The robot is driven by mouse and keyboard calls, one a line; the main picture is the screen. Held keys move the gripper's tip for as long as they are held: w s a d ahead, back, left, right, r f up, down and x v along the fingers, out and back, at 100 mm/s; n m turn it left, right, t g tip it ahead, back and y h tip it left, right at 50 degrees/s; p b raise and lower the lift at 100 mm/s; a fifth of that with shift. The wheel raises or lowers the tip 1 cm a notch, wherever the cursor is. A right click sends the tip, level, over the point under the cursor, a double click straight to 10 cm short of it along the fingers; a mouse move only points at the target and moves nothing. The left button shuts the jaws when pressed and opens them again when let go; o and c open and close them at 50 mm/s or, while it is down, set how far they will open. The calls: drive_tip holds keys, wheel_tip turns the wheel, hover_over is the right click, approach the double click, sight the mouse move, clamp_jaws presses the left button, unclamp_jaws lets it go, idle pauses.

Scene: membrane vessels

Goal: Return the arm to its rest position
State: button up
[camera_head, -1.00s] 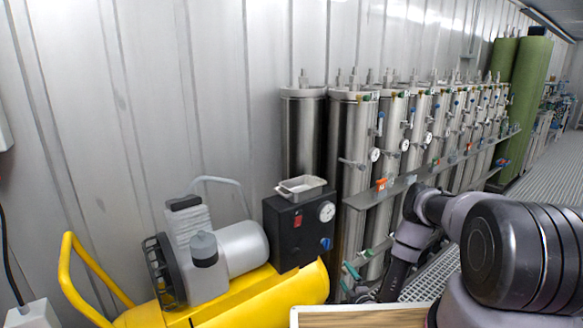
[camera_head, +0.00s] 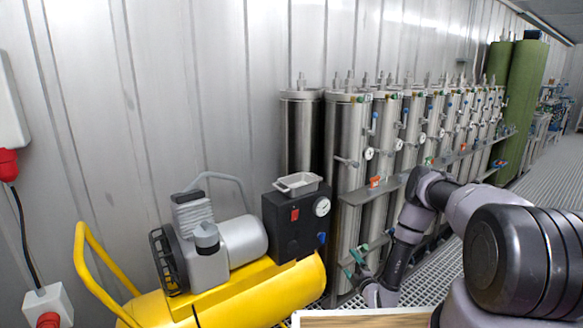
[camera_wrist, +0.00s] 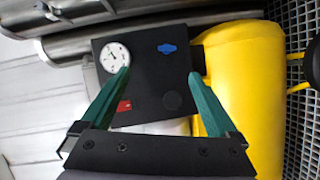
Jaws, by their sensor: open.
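My arm (camera_head: 408,230) reaches forward and down at the right of the head view, its forearm in front of the steel vessels. In the wrist view my gripper (camera_wrist: 160,90) is open, with two green fingers spread apart and nothing between them. Beyond the fingers is the black control box (camera_wrist: 150,75) of the compressor, with a round gauge (camera_wrist: 114,57), a blue knob (camera_wrist: 167,48) and a red switch (camera_wrist: 124,106).
The yellow compressor (camera_head: 265,292) stands at the lower left, with a small grey tray (camera_head: 298,184) on its black box. A row of steel vessels (camera_head: 348,140) lines the wall, with a rail (camera_head: 395,182) and valves in front. Grating floor (camera_head: 545,150) lies open at the right.

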drive_tip(key=w+d+r+m+g+h, duration=0.1)
drive_tip(key=w+d+r+m, duration=0.1)
drive_tip(key=w+r, duration=0.6)
drive_tip(key=w+d+r+m+g+h, duration=0.1)
drive_tip(key=w+d+r+m, duration=0.2)
drive_tip(key=r, duration=0.8)
wheel_tip(320, 180, up, 23)
drive_tip(key=s+d+m+g+h, duration=0.1)
drive_tip(key=d+m+g, duration=0.1)
drive_tip(key=m, duration=0.3)
drive_tip(key=s+a+r+m+g, duration=0.1)
drive_tip(key=s+r+m+g, duration=0.35)
drive_tip(key=s+r, duration=1.25)
drive_tip(key=s+a+r+m, duration=0.1)
drive_tip(key=s+m, duration=0.1)
drive_tip(key=s, duration=0.6)
drive_tip(key=s+a+r+m, duration=0.1)
drive_tip(key=s+r+m, duration=0.1)
drive_tip(key=s, duration=0.7)
drive_tip(key=s+a+r+m+y, duration=0.1)
drive_tip(key=s+m, duration=0.2)
drive_tip(key=s, duration=0.5)
drive_tip(key=shift+s+a+r+m+g, duration=0.15)
drive_tip(key=shift+s+a+m+g, duration=0.2)
drive_tip(key=shift+a, duration=0.05)
